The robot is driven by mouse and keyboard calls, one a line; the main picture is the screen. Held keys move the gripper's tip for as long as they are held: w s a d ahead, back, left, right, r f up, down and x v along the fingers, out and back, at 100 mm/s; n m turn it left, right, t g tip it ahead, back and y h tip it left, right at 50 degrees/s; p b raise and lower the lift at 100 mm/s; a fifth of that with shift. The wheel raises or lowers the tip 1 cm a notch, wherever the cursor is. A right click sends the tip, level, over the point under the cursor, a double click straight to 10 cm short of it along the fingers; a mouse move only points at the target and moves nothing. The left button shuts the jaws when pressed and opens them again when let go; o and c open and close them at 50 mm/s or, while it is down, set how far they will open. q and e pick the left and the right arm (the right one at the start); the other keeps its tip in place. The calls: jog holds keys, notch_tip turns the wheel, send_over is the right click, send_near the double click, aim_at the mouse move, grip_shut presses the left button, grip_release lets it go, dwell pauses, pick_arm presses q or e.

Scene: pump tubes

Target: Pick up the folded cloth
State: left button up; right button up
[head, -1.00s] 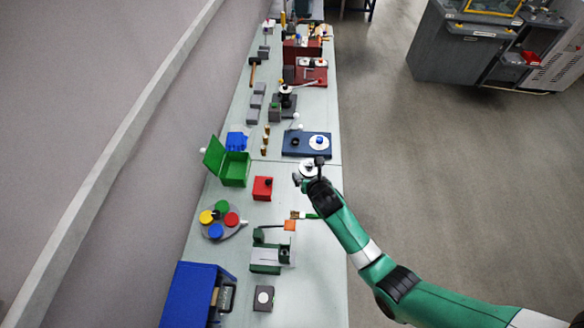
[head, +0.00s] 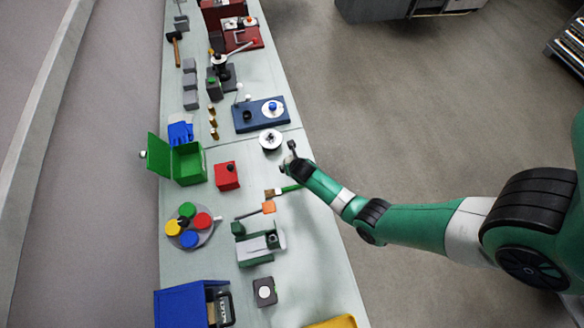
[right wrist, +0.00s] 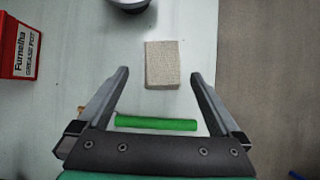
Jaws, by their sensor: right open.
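A beige, speckled rectangular pad, which looks like the folded cloth (right wrist: 162,65), lies flat on the pale table in the right wrist view. I cannot make it out in the head view, where my right gripper and arm cover that spot. My right gripper (head: 286,164) is over the table near its right edge; in the right wrist view (right wrist: 159,76) its fingers are wide apart and empty. The cloth shows between and just beyond the fingertips, with no visible contact. My left gripper is in neither view.
A green-handled brush (head: 290,188) lies close by; its handle (right wrist: 155,123) shows between my fingers. A white disc with a black knob (head: 270,140) stands beyond. A red grease pot (head: 227,176) is to the left. The table's right edge is close, with floor beyond.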

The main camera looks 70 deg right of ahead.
jog(key=shift+w+d+f, duration=0.15)
jog(key=shift+f, duration=0.1)
jog(key=b+x, duration=0.3)
jog(key=x, duration=0.2)
jog(key=shift+d+b, duration=0.25)
jog(key=shift+b, duration=0.05)
